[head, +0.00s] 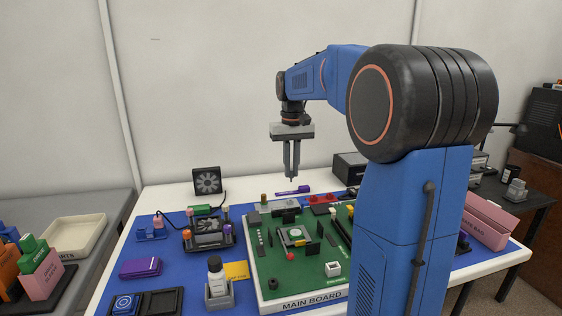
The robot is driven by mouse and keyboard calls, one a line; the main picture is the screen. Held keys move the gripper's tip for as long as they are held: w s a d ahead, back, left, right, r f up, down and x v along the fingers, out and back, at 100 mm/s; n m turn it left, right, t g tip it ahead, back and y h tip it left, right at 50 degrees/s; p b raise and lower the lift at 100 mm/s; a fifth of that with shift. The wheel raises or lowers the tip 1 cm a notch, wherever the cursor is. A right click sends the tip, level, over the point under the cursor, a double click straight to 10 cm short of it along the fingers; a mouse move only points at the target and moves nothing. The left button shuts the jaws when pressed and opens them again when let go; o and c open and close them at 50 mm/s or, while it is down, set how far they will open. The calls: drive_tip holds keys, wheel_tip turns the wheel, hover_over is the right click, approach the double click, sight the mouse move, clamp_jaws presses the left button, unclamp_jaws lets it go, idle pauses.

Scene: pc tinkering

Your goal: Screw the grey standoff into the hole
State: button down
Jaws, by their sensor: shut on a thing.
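My gripper (291,174) is in the upper middle of the head view, pointing straight down, its two grey fingers close together. It is shut on a small grey piece, the standoff (292,180), of which only a tip shows below the fingertips. The gripper hangs in the air, apart from the green main board (290,270) and appearing above its back part in the picture. The particular hole is too small to make out.
A purple marker (293,190) lies behind the board. A black fan (207,181) stands at the back left. My arm hides the board's right side.

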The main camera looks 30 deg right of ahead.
drive_tip(key=shift+w, duration=0.2)
drive_tip(key=shift+s+f, duration=0.1)
drive_tip(key=shift+f, duration=2.65)
drive_tip(key=shift+f, duration=1.25)
